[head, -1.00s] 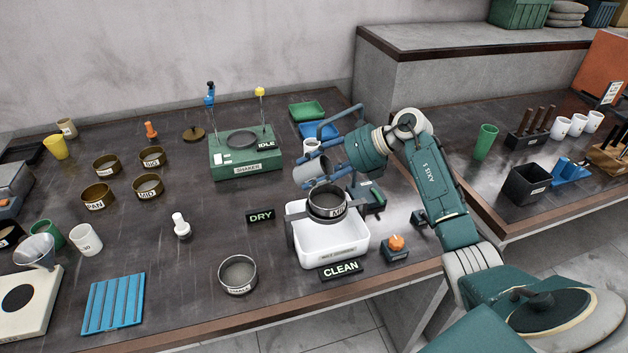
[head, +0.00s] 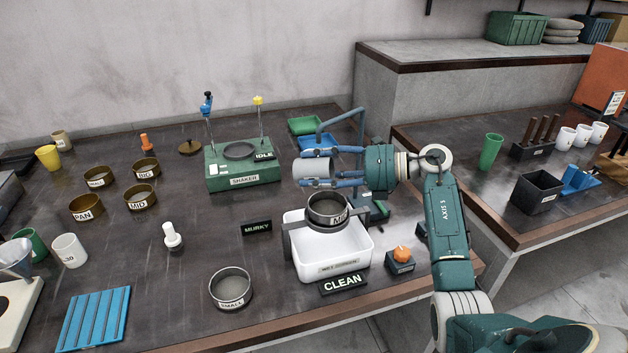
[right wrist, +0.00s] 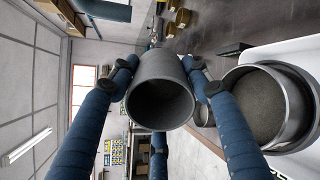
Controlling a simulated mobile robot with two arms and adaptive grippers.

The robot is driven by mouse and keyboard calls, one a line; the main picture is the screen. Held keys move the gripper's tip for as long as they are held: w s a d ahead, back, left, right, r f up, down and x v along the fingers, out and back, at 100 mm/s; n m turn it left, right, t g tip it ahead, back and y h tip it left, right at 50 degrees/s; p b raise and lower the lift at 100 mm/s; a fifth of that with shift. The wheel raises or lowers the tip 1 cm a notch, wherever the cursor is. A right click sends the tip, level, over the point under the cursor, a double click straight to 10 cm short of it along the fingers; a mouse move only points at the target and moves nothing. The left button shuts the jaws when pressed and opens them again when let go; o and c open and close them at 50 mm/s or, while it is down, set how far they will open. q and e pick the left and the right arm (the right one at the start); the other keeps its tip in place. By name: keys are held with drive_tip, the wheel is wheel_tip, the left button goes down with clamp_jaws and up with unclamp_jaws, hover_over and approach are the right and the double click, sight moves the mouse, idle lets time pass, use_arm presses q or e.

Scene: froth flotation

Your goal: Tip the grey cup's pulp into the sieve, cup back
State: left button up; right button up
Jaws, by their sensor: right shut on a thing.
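The grey cup (head: 312,170) is held between the fingers of my right gripper (head: 332,168), above and slightly behind the sieve. In the right wrist view the cup (right wrist: 160,100) is tipped onto its side, its mouth facing my wrist. Its inside looks dark, with no pulp visible. The dark-rimmed sieve (head: 329,208) sits in a holder over the white tub (head: 335,258). In the right wrist view the sieve (right wrist: 262,105) shows a grey bottom; I cannot tell mesh from pulp. My left gripper is out of view.
A sign reading MURKY (head: 257,228) stands left of the tub, and one reading CLEAN (head: 343,283) in front. An orange knob (head: 402,254) is to the right. The shaker (head: 242,172) stands behind left. A small sieve (head: 231,288) sits front left.

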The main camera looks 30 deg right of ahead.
drive_tip(key=shift+s+d+r+t+y+b, duration=0.2)
drive_tip(key=shift+t+y+b, duration=0.35)
drive_tip(key=shift+b, duration=0.95)
drive_tip(key=shift+s+d+r+t+y+b, duration=0.15)
drive_tip(key=shift+t+y+b, duration=0.35)
drive_tip(key=shift+b, duration=1)
drive_tip(key=shift+r+t+y+b, duration=0.25)
drive_tip(key=shift+y+b, duration=0.1)
drive_tip(key=shift+b, duration=0.45)
drive_tip(key=shift+r, duration=0.2)
